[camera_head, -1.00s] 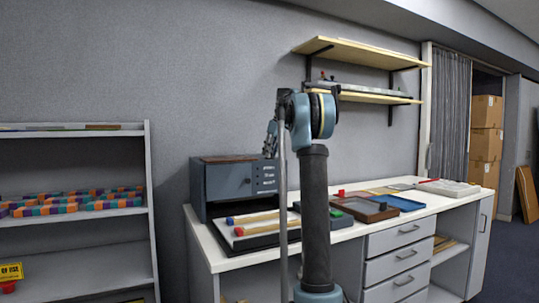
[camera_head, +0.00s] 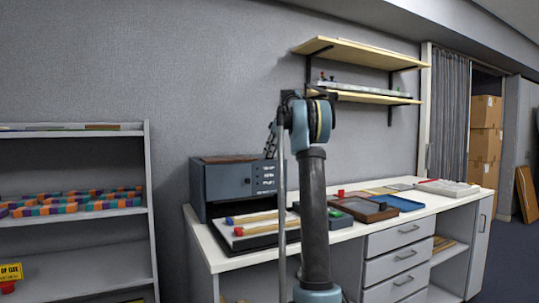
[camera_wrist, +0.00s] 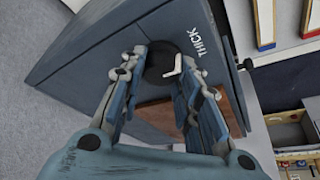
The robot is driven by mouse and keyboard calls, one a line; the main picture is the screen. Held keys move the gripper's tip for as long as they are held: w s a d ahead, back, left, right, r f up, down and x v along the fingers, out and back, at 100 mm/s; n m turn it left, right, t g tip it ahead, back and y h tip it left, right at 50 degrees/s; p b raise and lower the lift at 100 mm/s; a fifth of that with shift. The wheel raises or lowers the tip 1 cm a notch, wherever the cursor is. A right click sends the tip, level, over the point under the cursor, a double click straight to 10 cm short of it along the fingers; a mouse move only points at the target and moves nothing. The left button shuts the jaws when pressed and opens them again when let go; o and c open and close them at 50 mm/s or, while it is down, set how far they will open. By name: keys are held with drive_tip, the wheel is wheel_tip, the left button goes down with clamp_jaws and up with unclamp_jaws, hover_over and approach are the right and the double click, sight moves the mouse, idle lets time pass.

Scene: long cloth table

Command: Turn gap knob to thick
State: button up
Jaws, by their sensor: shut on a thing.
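A blue-grey box (camera_head: 228,184) with a small round knob and white markings on its front stands at the left end of the long table. In the wrist view its panel (camera_wrist: 95,45) carries the white word THICK (camera_wrist: 203,40). A dark round gap knob (camera_wrist: 160,72) with a white angled mark sits left of that word, partly hidden by the fingers. My gripper (camera_wrist: 164,70) is shut on the knob, one finger on each side. In the head view my gripper (camera_head: 271,142) is at the box's right end, mostly hidden behind my arm.
A white-topped table (camera_head: 212,250) holds a tray with coloured-ended wooden bars (camera_head: 255,218), a brown tray (camera_head: 365,210) and a blue tray (camera_head: 402,203). Wall shelves (camera_head: 362,54) hang above. A rack of coloured blocks (camera_head: 70,205) stands left.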

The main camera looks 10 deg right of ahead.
drive_tip(key=shift+d, duration=0.15)
drive_tip(key=o, duration=1.1)
drive_tip(key=shift+w, duration=0.1)
drive_tip(key=shift+c, duration=0.2)
drive_tip(key=v, duration=1.2)
drive_tip(key=shift+f, duration=0.1)
